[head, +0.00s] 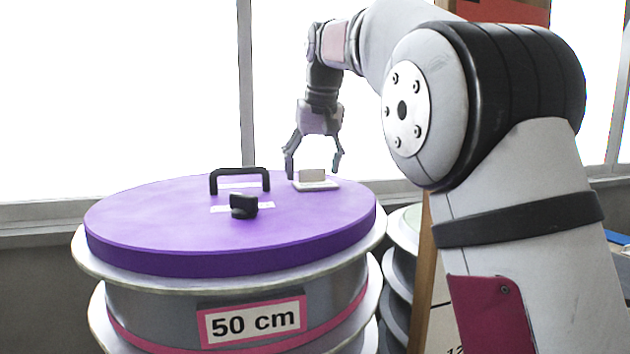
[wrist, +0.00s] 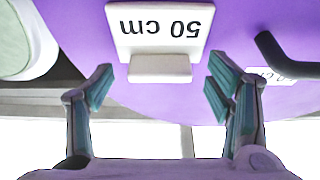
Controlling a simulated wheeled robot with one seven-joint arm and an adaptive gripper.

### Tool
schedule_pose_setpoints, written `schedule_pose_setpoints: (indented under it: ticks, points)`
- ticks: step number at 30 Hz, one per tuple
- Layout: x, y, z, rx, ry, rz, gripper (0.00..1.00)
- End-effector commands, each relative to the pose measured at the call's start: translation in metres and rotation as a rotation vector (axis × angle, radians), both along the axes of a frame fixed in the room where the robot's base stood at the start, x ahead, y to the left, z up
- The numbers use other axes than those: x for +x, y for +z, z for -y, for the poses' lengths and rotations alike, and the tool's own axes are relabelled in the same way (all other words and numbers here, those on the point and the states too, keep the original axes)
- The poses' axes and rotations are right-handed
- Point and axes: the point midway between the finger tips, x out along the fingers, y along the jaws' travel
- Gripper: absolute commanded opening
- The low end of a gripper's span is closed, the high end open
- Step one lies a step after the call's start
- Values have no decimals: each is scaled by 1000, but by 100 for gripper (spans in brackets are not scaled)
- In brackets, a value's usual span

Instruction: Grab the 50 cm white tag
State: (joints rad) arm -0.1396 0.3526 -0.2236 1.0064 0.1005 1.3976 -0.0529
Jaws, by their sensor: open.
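The white tag (head: 325,185) lies flat near the far right edge of a purple round lid (head: 165,215). It has a raised white block as a grip. In the wrist view the tag (wrist: 160,22) reads "50 cm" upside down, with its block towards my gripper. My gripper (head: 314,168) points down just above the tag, fingers spread on either side of the block. In the wrist view my gripper (wrist: 160,82) is open and empty, with the block between the fingertip lines; I cannot tell the exact height gap.
A black handle (head: 240,173) and a black knob (head: 243,206) stand on the lid left of the tag. The handle (wrist: 272,50) is close to the right finger in the wrist view. The drum carries a "50 cm" label (head: 252,322). Other round moulds (head: 402,235) stand to the right.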

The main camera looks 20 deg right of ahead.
Motion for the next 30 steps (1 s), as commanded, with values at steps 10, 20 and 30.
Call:
schedule_pose_setpoints:
  ticks: [10, 20, 30]
  points:
    - [0, 0, 0, 0, 0, 0, 37]
    - [0, 0, 0, 0, 0, 0, 24]
    - [2, 11, 0, -1, 0, 2, 24]
